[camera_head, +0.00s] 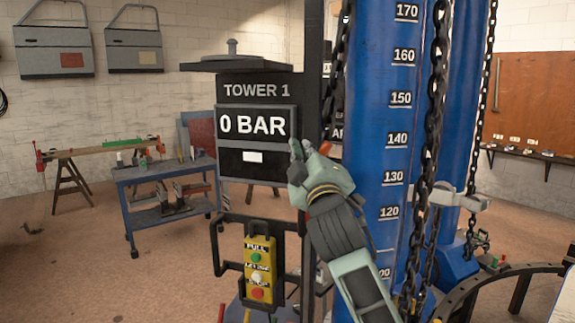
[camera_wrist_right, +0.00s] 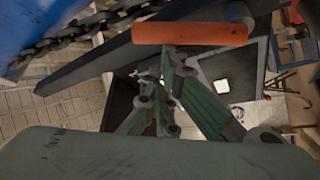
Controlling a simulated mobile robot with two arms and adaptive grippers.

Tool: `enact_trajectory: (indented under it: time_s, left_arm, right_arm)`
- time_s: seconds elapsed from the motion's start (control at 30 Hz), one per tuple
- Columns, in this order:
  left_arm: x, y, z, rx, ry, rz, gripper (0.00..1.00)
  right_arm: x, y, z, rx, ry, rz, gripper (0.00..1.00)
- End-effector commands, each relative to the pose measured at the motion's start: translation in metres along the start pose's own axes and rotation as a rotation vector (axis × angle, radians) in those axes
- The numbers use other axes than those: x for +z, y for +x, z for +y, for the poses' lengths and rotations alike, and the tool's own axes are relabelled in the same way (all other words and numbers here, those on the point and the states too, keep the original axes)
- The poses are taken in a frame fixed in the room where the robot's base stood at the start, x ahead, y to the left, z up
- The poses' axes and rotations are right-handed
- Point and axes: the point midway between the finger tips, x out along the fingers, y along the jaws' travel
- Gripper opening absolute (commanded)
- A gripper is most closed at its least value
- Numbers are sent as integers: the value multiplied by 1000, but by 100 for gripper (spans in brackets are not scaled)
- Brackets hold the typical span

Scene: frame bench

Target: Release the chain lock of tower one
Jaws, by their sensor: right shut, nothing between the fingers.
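The tower one panel (camera_head: 232,90) reads "TOWER 1" and "0 BAR" in the head view. Right of it stands the blue column (camera_head: 373,70) with a height scale, and a dark chain (camera_head: 436,90) hangs in front of it. A red-orange handle (camera_head: 325,148) shows just beside my right gripper (camera_head: 300,148). In the right wrist view an orange cylindrical grip (camera_wrist_right: 190,33) lies across the top, beyond the fingers (camera_wrist_right: 166,78). The right gripper is shut and empty; I cannot tell whether it touches the grip. My left gripper is out of view.
A yellow button box (camera_head: 257,268) hangs below the panel on a black frame. A blue cart (camera_head: 165,178) and a sawhorse (camera_head: 75,160) stand at the left. A second blue column (camera_head: 468,100) stands behind right, and a curved dark rail (camera_head: 500,285) lies at lower right.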

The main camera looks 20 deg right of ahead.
Motion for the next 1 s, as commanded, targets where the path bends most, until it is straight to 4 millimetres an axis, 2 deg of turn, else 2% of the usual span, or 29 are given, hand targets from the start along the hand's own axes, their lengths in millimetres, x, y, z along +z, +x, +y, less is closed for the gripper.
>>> enact_trajectory:
  time_s: [0.03,0.2,0.5,0.7,1.0]
  left_arm:
    - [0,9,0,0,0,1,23]
    - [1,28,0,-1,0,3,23]
    - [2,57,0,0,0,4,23]
    - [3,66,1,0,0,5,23]
    - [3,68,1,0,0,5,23]
  right_arm:
    - [6,-3,2,4,-5,-1,0]
    - [17,-10,3,52,86,-2,0]
    - [30,-17,8,147,246,0,0]
    - [33,-19,11,179,300,0,0]
    - [34,-20,13,192,321,1,0]
